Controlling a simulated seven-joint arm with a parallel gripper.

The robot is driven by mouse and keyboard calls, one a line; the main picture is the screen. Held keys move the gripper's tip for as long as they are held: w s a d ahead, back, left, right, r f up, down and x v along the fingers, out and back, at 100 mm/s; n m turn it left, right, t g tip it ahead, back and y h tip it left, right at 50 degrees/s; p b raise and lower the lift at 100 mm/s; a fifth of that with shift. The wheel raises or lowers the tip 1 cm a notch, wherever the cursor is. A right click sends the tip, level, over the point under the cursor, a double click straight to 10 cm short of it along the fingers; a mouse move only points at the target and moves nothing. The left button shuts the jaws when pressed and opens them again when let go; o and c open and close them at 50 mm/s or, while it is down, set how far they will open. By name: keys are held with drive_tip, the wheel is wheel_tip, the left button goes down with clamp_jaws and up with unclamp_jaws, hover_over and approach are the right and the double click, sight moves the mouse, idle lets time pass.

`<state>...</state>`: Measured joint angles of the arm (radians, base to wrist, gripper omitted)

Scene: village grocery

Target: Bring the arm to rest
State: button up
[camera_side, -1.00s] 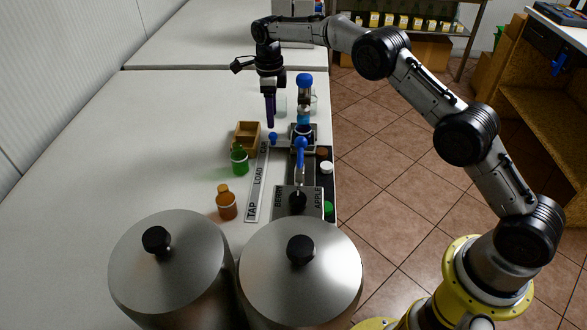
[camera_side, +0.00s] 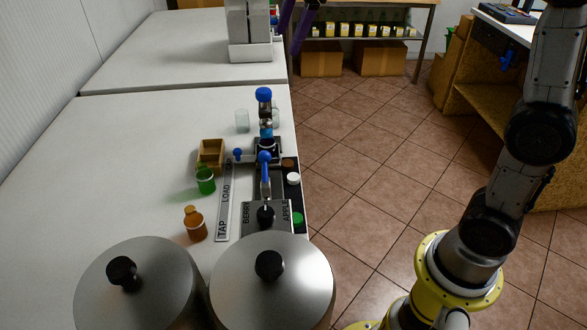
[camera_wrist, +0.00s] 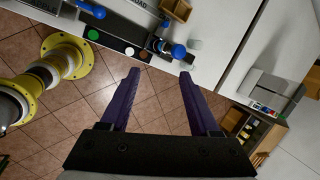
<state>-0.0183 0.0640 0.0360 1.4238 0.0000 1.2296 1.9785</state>
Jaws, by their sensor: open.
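My gripper (camera_wrist: 160,74) is open in the wrist view, with two purple fingers spread apart and nothing between them. In the side view the purple fingers of my gripper (camera_side: 292,32) show at the top edge, and the rest of the hand is out of the picture. My gripper is raised, clear of the table (camera_side: 130,160) and everything on it. In the wrist view the fingers are over the tiled floor (camera_wrist: 105,95), beside the table's edge.
Two steel pots (camera_side: 140,290) (camera_side: 275,300) stand in front. A tap station (camera_side: 265,210) with blue handles, a green bottle (camera_side: 205,182), an orange bottle (camera_side: 194,225), a wooden box (camera_side: 211,152) and a glass (camera_side: 242,121) are on the table. A shelf (camera_side: 370,40) stands behind.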

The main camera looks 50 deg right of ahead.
drive_tip(key=s+n+t, duration=0.1)
drive_tip(key=s+n, duration=0.4)
drive_tip(key=s, duration=0.6)
drive_tip(key=s+f+n, duration=1.3)
drive_tip(key=s+n, duration=0.2)
drive_tip(key=n, duration=0.2)
drive_tip(key=shift+s+d, duration=0.35)
drive_tip(key=shift+d, duration=0.05)
